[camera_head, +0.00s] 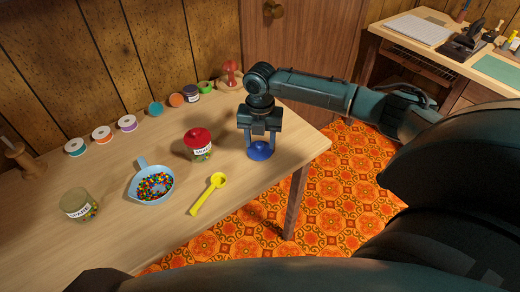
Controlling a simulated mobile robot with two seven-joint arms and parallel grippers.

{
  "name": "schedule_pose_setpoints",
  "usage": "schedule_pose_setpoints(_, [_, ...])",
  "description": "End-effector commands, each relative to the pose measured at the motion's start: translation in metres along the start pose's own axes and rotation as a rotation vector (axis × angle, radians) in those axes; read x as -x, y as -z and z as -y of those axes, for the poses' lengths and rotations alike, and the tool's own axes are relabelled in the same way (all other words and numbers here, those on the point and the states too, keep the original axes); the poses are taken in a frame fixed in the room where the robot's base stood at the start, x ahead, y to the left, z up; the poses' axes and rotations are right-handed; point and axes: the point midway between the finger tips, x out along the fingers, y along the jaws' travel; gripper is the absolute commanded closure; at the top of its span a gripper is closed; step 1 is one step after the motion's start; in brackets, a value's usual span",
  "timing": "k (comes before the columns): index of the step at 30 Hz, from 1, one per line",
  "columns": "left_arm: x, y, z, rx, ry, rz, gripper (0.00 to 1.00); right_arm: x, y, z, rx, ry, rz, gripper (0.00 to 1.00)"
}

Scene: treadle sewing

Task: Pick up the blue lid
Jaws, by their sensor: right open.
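The blue lid (261,152) lies on the wooden table near its right edge, with a knob on top. My right gripper (261,143) points down over it, open. Its two fingers stand to the left and right of the knob, and I cannot tell whether they touch it. My left gripper is not in view.
A red-lidded jar (199,151) stands just left of the lid, and a yellow spoon (208,193) lies in front. A light-blue scoop (138,188) of colored beads and a glass jar (78,206) are further left. Several spools (127,123) line the back.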

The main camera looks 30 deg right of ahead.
Motion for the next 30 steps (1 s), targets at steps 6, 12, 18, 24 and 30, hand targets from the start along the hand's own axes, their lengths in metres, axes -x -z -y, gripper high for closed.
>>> schedule_pose_setpoints(6, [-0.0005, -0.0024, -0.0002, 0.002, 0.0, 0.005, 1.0, -0.0042, -0.0003, -0.0002, 0.0, -0.001, 0.001, 0.52])
schedule_pose_setpoints(12, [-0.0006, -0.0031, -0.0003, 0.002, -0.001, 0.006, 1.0, -0.0039, -0.0003, -0.0001, 0.0, -0.001, 0.001, 0.62])
schedule_pose_setpoints(18, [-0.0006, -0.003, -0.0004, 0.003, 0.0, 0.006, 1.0, -0.0037, -0.0004, -0.0001, 0.0, -0.001, 0.002, 0.79])
schedule_pose_setpoints(24, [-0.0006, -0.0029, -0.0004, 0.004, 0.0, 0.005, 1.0, -0.0036, -0.0004, 0.0, 0.0, -0.001, 0.002, 0.95])
schedule_pose_setpoints(30, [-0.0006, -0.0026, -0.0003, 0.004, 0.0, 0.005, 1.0, -0.0035, -0.0005, 0.0, 0.0, -0.001, 0.002, 0.99])
